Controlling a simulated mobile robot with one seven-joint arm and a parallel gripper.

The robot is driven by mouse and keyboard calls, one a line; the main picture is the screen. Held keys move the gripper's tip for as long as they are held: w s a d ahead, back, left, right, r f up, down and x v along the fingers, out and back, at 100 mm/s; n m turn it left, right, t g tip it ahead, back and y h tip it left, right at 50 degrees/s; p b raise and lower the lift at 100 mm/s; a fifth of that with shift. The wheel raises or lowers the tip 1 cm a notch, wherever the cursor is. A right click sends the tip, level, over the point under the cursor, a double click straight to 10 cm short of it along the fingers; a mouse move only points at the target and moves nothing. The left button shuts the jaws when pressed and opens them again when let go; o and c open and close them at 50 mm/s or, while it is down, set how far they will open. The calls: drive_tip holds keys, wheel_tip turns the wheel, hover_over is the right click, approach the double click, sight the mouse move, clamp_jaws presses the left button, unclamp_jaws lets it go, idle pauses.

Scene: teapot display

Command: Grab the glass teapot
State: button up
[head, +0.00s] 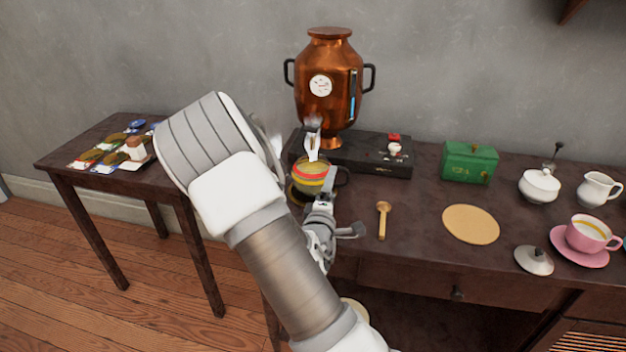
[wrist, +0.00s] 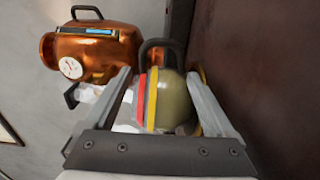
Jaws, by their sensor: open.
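The glass teapot (head: 312,177) stands at the left part of the dark table, below the copper urn. It shows yellowish contents and red and yellow bands, with a dark handle on its right side. In the wrist view the teapot (wrist: 172,103) lies between the two fingers of my gripper (wrist: 165,95), one finger on either side. My gripper (head: 316,185) is open around the teapot, and gaps seem to show beside it. My arm hides part of the table's left end in the head view. Whether a finger touches the teapot I cannot tell.
A copper urn (head: 328,90) stands on a black base (head: 375,160) just behind the teapot. A wooden spoon (head: 383,220), a round tan mat (head: 470,224) and a green box (head: 468,162) lie to the right. A pink cup (head: 587,234) stands farther right.

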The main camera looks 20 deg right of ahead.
drive_tip(key=b+x, duration=0.1)
drive_tip(key=x, duration=0.4)
drive_tip(key=shift+d+f+b, duration=0.1)
drive_tip(key=shift+d+b, duration=0.05)
drive_tip(key=shift+b, duration=0.2)
clamp_jaws()
